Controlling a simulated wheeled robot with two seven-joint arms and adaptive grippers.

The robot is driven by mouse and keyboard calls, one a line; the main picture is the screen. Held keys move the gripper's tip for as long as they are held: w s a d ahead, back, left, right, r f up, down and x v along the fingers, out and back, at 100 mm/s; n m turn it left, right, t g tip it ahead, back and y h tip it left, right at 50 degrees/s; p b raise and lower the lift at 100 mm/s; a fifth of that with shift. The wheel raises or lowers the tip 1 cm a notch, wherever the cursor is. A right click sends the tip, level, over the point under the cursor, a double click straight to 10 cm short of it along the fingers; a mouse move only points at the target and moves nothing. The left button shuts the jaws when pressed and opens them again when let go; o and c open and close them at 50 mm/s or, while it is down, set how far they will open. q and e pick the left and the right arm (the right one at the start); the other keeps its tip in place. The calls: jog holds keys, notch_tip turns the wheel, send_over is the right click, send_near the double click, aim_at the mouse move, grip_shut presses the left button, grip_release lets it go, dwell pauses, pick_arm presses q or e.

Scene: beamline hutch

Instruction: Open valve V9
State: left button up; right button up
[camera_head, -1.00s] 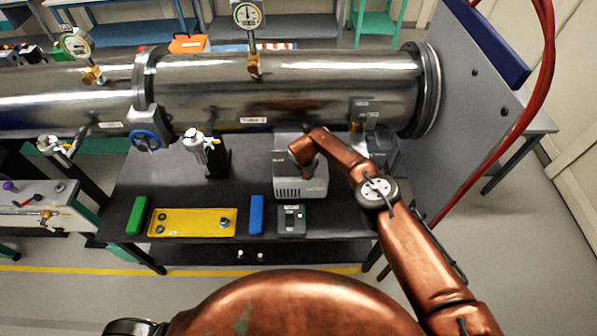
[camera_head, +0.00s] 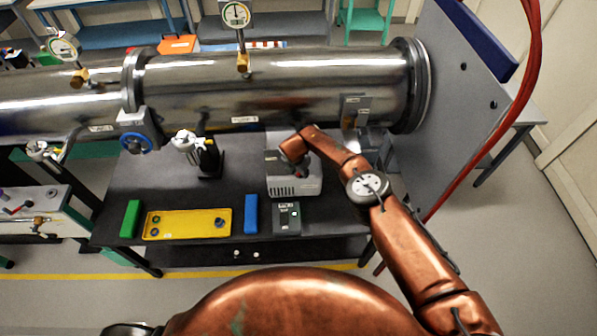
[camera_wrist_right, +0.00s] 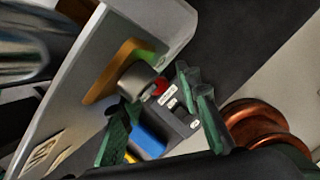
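My right arm reaches to the pipe's underside above a grey boxed unit (camera_head: 295,180); its gripper is hidden by the arm in the head view. In the right wrist view the right gripper (camera_wrist_right: 160,115) is open, its green fingers spread. A grey round knob (camera_wrist_right: 137,80) with a red spot at its end sits on a yellow-orange mount just beyond the fingers. I cannot tell whether they touch it, and no V9 label is readable. A blue handwheel valve (camera_head: 136,143) and a white-topped valve (camera_head: 187,140) are farther left. My left gripper is not in view.
The large steel pipe (camera_head: 270,85) spans above the black bench (camera_head: 180,185). On the bench are a yellow tray (camera_head: 187,223), a green block (camera_head: 131,218), a blue block (camera_head: 251,214) and a small grey box (camera_head: 287,218). A grey panel (camera_head: 470,90) and red hoses (camera_head: 490,140) stand right.

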jog(key=shift+r, duration=0.45)
jog(key=v, duration=1.1)
jog(key=shift+s, duration=0.15)
